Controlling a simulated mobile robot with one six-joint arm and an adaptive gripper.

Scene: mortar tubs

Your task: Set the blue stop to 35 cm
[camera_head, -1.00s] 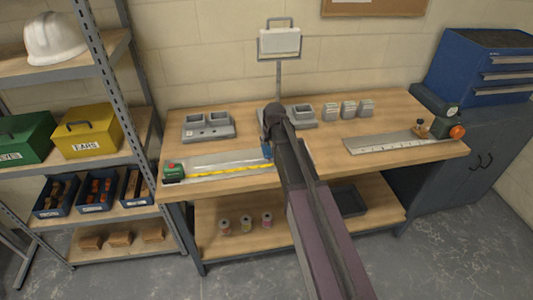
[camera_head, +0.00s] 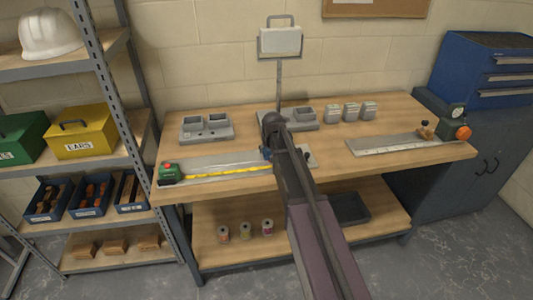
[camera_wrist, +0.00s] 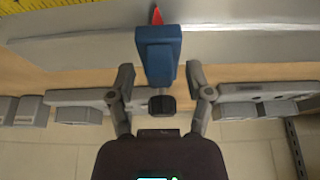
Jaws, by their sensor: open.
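The blue stop (camera_wrist: 158,55) sits on the grey metal rail in the wrist view, with a red pointer at its tip and a dark knob (camera_wrist: 161,104) on its near side. In the head view only a sliver of the stop (camera_head: 266,154) shows beside my arm. My gripper (camera_wrist: 160,88) is open, its two fingers on either side of the stop's knob end; I cannot tell whether they touch it. The yellow tape (camera_head: 228,169) lies along the rail (camera_head: 205,162) from a green tape case (camera_head: 170,173). Its numbers are too small to read.
Grey tubs (camera_head: 206,128) stand behind the rail, with several small grey blocks (camera_head: 350,110) to the right. A lamp-like panel (camera_head: 280,42) rises at the back.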

